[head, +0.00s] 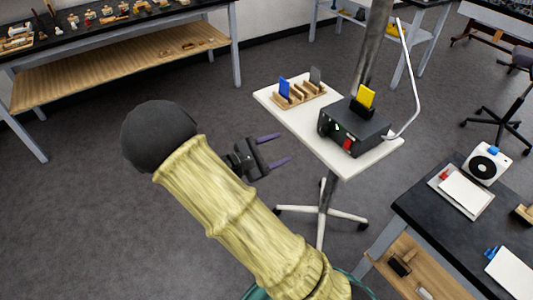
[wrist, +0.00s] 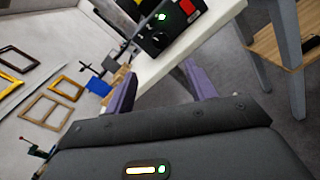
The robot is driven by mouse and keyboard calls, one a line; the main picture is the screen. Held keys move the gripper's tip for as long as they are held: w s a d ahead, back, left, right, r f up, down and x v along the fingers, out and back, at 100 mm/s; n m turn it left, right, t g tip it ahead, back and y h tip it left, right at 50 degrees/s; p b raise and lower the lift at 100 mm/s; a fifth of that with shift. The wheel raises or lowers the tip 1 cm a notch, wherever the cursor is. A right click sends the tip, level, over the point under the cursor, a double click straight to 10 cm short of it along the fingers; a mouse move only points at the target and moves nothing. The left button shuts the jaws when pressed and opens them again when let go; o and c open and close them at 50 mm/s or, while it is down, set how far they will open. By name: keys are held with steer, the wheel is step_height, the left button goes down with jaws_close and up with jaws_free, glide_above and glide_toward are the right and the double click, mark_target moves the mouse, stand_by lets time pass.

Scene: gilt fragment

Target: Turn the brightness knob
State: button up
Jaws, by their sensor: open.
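A black control box (head: 362,133) sits on a small white table (head: 290,113). Its front has a red patch, a green light and a dark round knob (head: 324,129) toward its left end. In the wrist view the box (wrist: 180,32) is at the top, with a dark round part on its near face that may be the knob (wrist: 156,40). My gripper (head: 284,148) is open and empty, left of the table and short of the box. In the wrist view its two purple fingers (wrist: 158,82) point toward the box, apart from it.
A wooden rack (head: 297,96) with blue and grey cards stands left of the box. A yellow card (head: 365,95) stands in a black holder on top. A bent white rod (head: 409,75) rises at the right. A dark workbench (head: 435,210) is at lower right.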

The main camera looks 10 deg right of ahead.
steer(key=v, duration=0.3)
steer(key=s+d+f+m+g+y, duration=0.2)
steer(key=s+d+m+g+y, duration=0.1)
steer(key=s+g+y, duration=0.15)
steer(key=s+d+f+m+g+y, duration=0.2)
steer(key=s+m+g+y, duration=0.15)
steer(key=s, duration=0.25)
steer(key=shift+s+a+r+m+t+y, duration=0.5)
steer(key=shift+r+m+t+y, duration=0.3)
steer(key=shift+m+y, duration=0.65)
steer(key=shift+s+a+r+m+t+y, duration=0.55)
steer(key=shift+m+t+y, duration=0.45)
steer(key=shift+m+y, duration=0.5)
steer(key=shift+s+a+r+m+t+y, duration=0.4)
steer(key=shift+r+m+t+y, duration=0.45)
steer(key=shift+m+y, duration=0.6)
